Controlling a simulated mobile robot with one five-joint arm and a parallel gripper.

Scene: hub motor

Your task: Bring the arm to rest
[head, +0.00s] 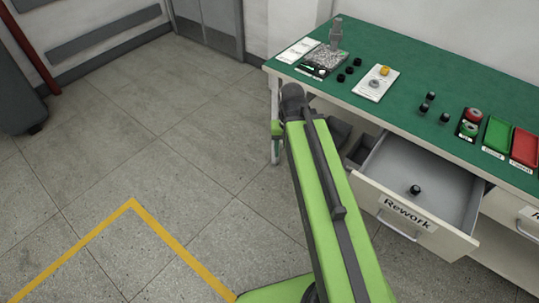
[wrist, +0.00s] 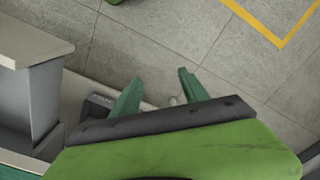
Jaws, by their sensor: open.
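My green arm (head: 325,190) reaches up and away from my base, raised in front of the workbench's left end. Its dark far joint (head: 292,97) shows near the bench's front left corner. In the wrist view my gripper (wrist: 158,86) has its two green fingers spread apart, with nothing between them but grey floor and a pale bar. In the head view the gripper is mostly hidden behind the arm; only a small green part shows left of it.
The green-topped workbench (head: 420,100) runs along the right. Its drawer labelled Rework (head: 405,212) stands open beside my arm, with a small black part (head: 414,190) inside. Several parts, a green tray (head: 497,135) and a red tray (head: 524,147) are on top.

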